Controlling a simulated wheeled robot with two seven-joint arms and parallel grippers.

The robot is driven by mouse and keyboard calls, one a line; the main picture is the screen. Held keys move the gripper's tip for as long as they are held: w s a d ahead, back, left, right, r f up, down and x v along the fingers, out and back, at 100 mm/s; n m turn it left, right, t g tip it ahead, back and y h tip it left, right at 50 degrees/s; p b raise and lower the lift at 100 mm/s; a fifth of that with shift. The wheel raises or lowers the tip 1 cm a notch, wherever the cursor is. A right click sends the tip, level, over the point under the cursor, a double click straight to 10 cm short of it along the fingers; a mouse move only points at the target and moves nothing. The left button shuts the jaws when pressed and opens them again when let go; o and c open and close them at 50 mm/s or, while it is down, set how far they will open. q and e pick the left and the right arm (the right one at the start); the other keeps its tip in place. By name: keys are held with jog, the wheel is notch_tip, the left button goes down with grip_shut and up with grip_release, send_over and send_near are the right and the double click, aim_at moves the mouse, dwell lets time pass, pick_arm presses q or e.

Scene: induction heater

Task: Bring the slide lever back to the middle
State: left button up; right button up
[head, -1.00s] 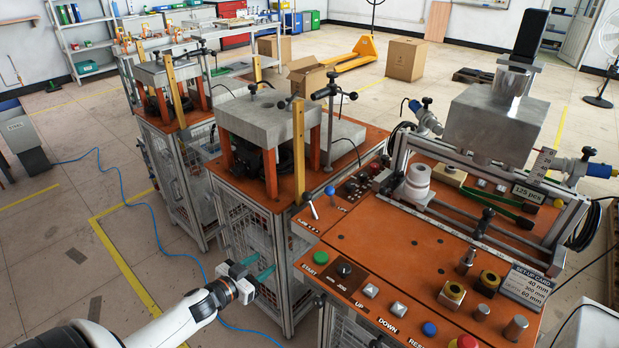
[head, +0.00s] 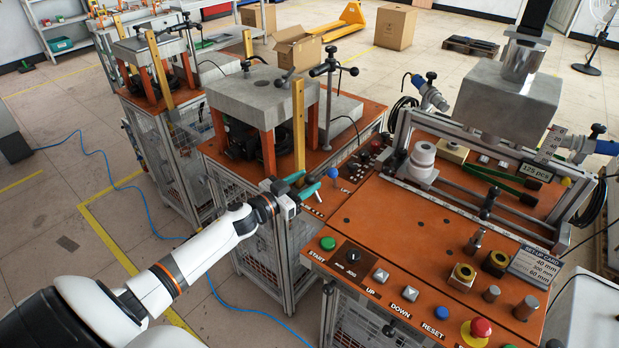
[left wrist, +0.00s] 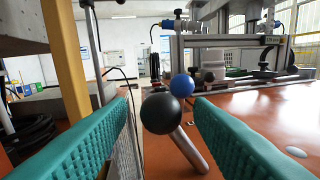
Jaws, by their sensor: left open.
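The black-knobbed lever (left wrist: 168,113) stands between my left gripper's teal fingertips in the left wrist view. Its silver shaft tilts, with the knob up and left of its foot. I take it as the slide lever; its label is too small to read. My left gripper (head: 304,184) is open at the left edge of the orange panel, a finger on each side of the knob, with gaps visible on both sides. In the head view the fingers mostly hide the knob. A blue-knobbed lever (head: 333,173) stands just behind, also in the left wrist view (left wrist: 182,85). My right gripper is out of view.
The orange control panel (head: 400,235) carries start, up, down and reset buttons and a red stop button (head: 481,327). A yellow post (head: 298,125) and a grey-topped press (head: 262,95) stand close left of the gripper. Open floor lies at left.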

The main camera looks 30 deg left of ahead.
pick_arm(q)
jog(key=shift+x, duration=0.8)
jog(key=shift+w, duration=0.15)
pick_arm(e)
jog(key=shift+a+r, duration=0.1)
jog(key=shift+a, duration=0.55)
pick_arm(q)
grip_shut()
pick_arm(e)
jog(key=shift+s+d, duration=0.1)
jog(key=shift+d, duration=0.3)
